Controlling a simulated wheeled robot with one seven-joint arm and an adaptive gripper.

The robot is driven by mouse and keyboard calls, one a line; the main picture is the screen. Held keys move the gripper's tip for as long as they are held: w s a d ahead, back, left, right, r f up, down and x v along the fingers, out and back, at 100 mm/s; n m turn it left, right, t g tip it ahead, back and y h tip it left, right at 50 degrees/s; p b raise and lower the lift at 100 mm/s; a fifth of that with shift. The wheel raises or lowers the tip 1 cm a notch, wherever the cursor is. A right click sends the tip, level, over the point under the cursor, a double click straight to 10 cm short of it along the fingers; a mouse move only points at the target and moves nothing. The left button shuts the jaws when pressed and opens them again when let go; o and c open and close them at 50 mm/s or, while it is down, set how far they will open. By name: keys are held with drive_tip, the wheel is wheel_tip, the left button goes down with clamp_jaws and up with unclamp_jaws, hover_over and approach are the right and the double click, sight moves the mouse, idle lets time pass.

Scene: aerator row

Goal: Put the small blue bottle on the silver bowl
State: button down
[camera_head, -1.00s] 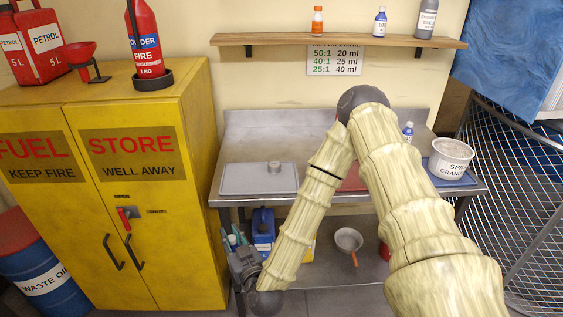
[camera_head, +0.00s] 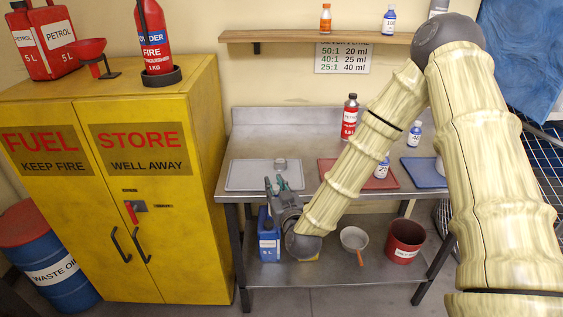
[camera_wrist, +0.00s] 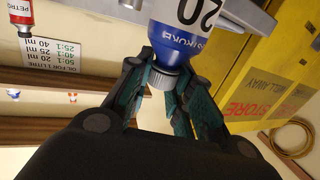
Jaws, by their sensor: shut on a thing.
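My gripper (camera_head: 277,184) is at the front edge of the bench, in front of the grey tray. In the wrist view my gripper (camera_wrist: 160,82) is shut on the grey cap of a small blue bottle (camera_wrist: 183,40) with a white label reading 20. That picture is upside down, so the cap is the bottle's upper end. I cannot make the held bottle out in the head view. A silver bowl-like pan (camera_head: 354,237) with an orange handle is on the lower shelf. A small silver round piece (camera_head: 280,163) sits on the grey tray.
The bench holds a grey tray (camera_head: 247,177), a red mat (camera_head: 338,172), a blue mat (camera_head: 423,174), a red bottle (camera_head: 350,117) and small blue-and-white bottles (camera_head: 383,169). A blue can (camera_head: 268,240) and red bucket (camera_head: 404,240) are below. The yellow cabinet (camera_head: 120,230) stands left.

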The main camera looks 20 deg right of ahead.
drive_tip(key=w+d+r+h, duration=0.1)
drive_tip(key=w+d+r, duration=0.1)
drive_tip(key=r, duration=0.4)
drive_tip(key=w+d+r, duration=0.1)
drive_tip(key=w+r, duration=0.2)
drive_tip(key=r, duration=0.2)
drive_tip(key=w+d+f+p, duration=0.2)
drive_tip(key=w+p, duration=0.1)
drive_tip(key=w, duration=0.4)
drive_tip(key=w+d+f+p, duration=0.2)
drive_tip(key=w+f+p, duration=0.1)
drive_tip(key=w, duration=0.5)
drive_tip(key=shift+d+m+p, duration=0.3)
drive_tip(key=shift+d, duration=0.05)
drive_tip(key=c, duration=1.3)
unclamp_jaws()
drive_tip(key=shift+f, duration=0.15)
drive_tip(key=shift+r, duration=0.2)
